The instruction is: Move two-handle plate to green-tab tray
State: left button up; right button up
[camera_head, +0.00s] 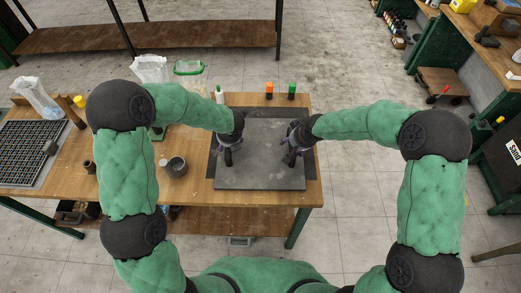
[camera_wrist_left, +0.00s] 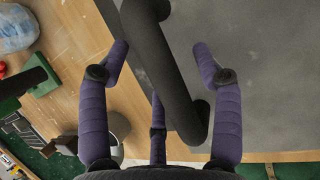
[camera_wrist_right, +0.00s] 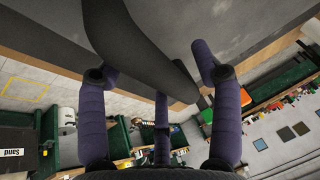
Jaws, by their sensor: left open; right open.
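The grey two-handle plate (camera_head: 262,172) lies flat on the wooden bench, with darker strips showing beside it. Its dark left bar handle (camera_wrist_left: 168,75) runs between the purple fingers of my open left gripper (camera_wrist_left: 160,55). Its dark right bar handle (camera_wrist_right: 140,55) lies between the fingers of my open right gripper (camera_wrist_right: 155,65). In the head view, my right gripper (camera_head: 293,150) is over the plate's right side and my left gripper (camera_head: 228,150) over its left. Finger contact is unclear.
A small orange-topped item (camera_head: 269,89) and a green-topped one (camera_head: 292,89) stand behind the plate. A grey cup (camera_head: 177,166) stands to its left. A black grid tray (camera_head: 32,150) lies at the bench's left end. A white bag (camera_head: 150,68) stands at the back.

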pick_arm(q)
jog(key=shift+c, duration=0.2)
pick_arm(e)
jog(key=shift+c, duration=0.2)
pick_arm(q)
grip_shut()
pick_arm(e)
grip_shut()
pick_arm(q)
jog(key=shift+w+r, duration=0.15)
pick_arm(e)
jog(key=shift+w+r, duration=0.2)
pick_arm(q)
jog(key=shift+r+p, duration=0.25)
jog(key=shift+p, duration=0.05)
pick_arm(e)
jog(key=shift+r, duration=0.2)
